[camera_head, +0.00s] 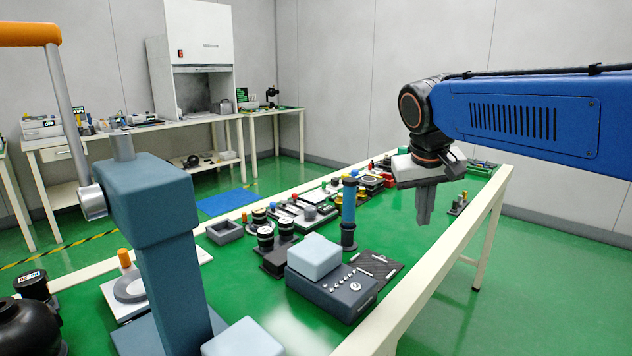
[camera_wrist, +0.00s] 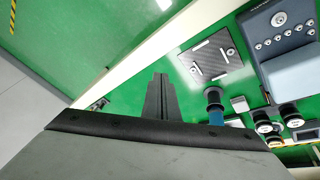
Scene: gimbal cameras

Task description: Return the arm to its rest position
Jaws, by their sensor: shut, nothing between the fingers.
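My gripper (camera_head: 424,205) hangs from the end of my blue arm (camera_head: 530,115), at the right of the head view. It points down over the right edge of the green table (camera_head: 405,240). Its fingers are together and hold nothing. In the wrist view the gripper (camera_wrist: 160,78) also shows as one closed dark shape, above the strip between the white table edge and the objects. Nothing touches the fingers in either view.
On the table stand a grey-blue device (camera_head: 335,290), a blue and black cylinder (camera_head: 348,212) and several small parts behind. A large blue-grey stand (camera_head: 165,240) with a lever fills the left foreground. Open green floor (camera_head: 565,280) lies right of the table.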

